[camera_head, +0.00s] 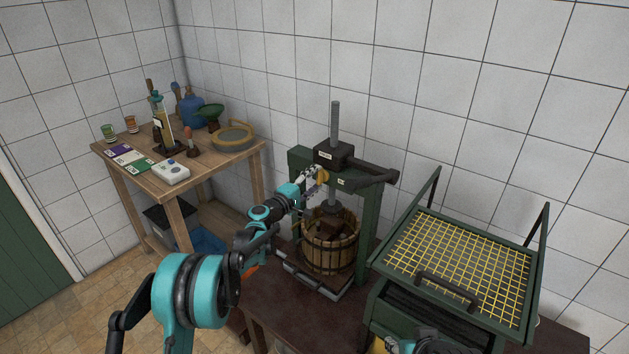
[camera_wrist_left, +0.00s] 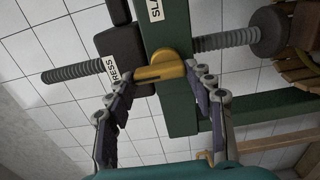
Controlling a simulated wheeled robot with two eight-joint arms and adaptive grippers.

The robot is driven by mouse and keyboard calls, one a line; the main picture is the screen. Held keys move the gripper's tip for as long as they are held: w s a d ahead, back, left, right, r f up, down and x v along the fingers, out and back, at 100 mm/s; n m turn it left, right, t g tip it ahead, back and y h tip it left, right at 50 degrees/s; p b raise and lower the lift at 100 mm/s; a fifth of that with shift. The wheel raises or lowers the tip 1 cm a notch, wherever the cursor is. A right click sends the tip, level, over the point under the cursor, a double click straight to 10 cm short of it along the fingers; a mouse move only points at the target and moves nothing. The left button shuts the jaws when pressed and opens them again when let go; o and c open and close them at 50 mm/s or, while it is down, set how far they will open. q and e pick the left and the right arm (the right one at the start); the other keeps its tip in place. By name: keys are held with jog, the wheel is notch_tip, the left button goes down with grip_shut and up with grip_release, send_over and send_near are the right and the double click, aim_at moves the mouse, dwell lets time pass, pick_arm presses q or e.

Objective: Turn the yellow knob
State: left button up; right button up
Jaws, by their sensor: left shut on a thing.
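The yellow knob (camera_head: 322,175) sits on the green frame of the press, below the black block on its crossbeam. In the left wrist view the knob (camera_wrist_left: 160,70) is a bar-shaped handle with a rounded hub, mounted on a green beam between two white labels, one reading PRESS. My left gripper (camera_wrist_left: 162,76) is shut on the knob, with a fingertip at each end of the bar. In the head view my left gripper (camera_head: 317,178) reaches the press from the lower left and partly covers the knob. A small part of my right arm shows at the bottom edge; its fingers cannot be made out.
The press has a threaded spindle (camera_head: 335,125) and a slatted wooden basket (camera_head: 330,257). A green box with a yellow mesh top (camera_head: 455,262) stands to its right. A wooden table (camera_head: 225,160) with bottles and cards is at left. The tiled wall is close behind.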

dwell(0.3)
pick_arm(q)
jog(key=o, duration=1.2)
jog(key=shift+c, duration=0.2)
jog(key=v, duration=1.2)
